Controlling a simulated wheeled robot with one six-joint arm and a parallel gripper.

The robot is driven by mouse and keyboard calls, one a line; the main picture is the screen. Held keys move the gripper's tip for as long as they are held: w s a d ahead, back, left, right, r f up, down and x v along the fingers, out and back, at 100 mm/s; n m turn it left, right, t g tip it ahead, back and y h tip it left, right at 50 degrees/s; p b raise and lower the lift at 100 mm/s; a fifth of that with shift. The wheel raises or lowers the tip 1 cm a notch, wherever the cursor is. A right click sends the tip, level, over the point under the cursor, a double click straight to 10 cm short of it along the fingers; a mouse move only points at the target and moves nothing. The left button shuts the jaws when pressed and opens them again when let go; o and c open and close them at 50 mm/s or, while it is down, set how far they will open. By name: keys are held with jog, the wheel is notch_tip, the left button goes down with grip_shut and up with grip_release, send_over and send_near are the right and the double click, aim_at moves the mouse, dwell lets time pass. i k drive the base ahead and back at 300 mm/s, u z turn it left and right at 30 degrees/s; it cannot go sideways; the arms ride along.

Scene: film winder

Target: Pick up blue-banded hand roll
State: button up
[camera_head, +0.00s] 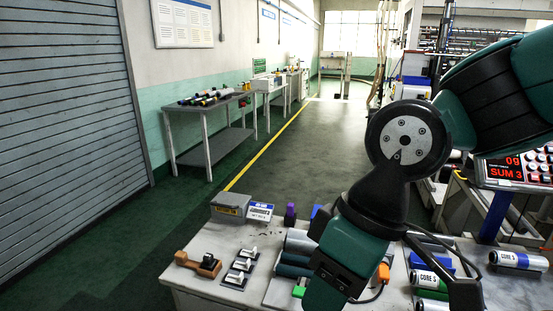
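Silver rolls with white CORE labels lie on the bench: one at the right (518,260) and one nearer the middle (427,279). Silver and teal rolls (296,258) lie side by side left of my arm, partly hidden by it. Several dark rolls with coloured ends (208,98) lie on the far table; they are small. My teal and black arm reaches down across the bench.
The pale bench (198,286) carries a grey box (230,206), a brown wooden tool (198,263), white-handled switches (244,263) and a purple object (290,214). A red display panel (504,169) stands right. Open floor (300,160) lies beyond the bench.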

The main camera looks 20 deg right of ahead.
aim_at(513, 260)
jog(key=z, duration=1.05)
jog(key=i, duration=1)
jog(key=z, duration=0.9)
